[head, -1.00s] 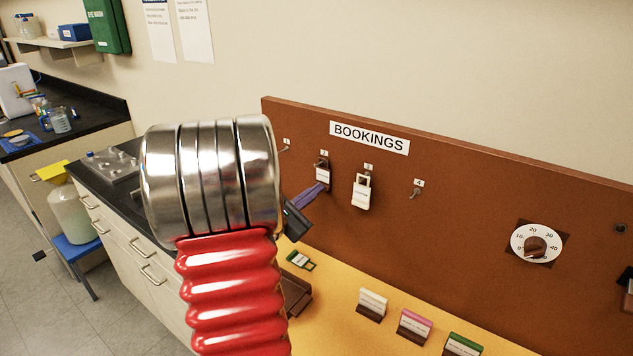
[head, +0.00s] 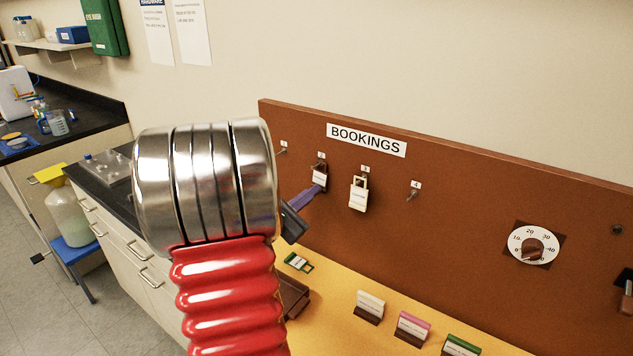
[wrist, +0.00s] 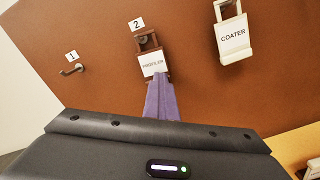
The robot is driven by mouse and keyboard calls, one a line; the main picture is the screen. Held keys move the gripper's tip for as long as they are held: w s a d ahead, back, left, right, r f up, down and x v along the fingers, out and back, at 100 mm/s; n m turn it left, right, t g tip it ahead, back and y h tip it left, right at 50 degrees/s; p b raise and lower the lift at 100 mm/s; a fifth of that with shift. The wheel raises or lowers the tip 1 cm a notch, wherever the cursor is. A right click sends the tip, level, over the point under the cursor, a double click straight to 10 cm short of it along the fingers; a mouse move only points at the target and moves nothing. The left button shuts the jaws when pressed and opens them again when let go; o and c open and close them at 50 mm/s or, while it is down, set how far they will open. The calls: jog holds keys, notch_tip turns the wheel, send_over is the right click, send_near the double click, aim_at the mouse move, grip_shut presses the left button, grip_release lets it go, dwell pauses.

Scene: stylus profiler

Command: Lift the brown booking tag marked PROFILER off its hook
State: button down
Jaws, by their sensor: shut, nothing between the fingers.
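The brown booking tag marked PROFILER (wrist: 153,64) hangs by its loop under the number 2 in the wrist view, with its white label facing me. It also shows on the brown board in the head view (head: 320,179). Its hook (wrist: 141,38) is partly hidden behind the loop. My gripper (wrist: 158,80) has its purple fingers together and empty, with the tips at the tag's lower edge. In the head view my gripper (head: 319,189) reaches the tag from the lower left. I cannot tell whether the tips touch the tag.
The cream COATER tag (wrist: 233,40) hangs just right of the PROFILER tag. Hook 1 (wrist: 71,70) and hook 4 (head: 412,194) are bare. A dial (head: 534,245) is on the board's right. Several card holders and a green tag (head: 298,262) are on the yellow bench below.

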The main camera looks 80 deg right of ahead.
jog(key=shift+w+a+r, duration=0.15)
jog(key=shift+w+a, duration=0.05)
jog(key=shift+a, duration=0.2)
dwell(0.4)
jog(key=v, duration=0.8)
dwell(1.2)
jog(key=c, duration=2.4)
grip_release()
jog(key=shift+d, duration=0.1)
jog(key=shift+c, duration=0.2)
jog(key=o, duration=0.4)
jog(key=shift+w, duration=0.1)
jog(key=shift+c, duration=0.4)
jog(key=shift+v, duration=2.55)
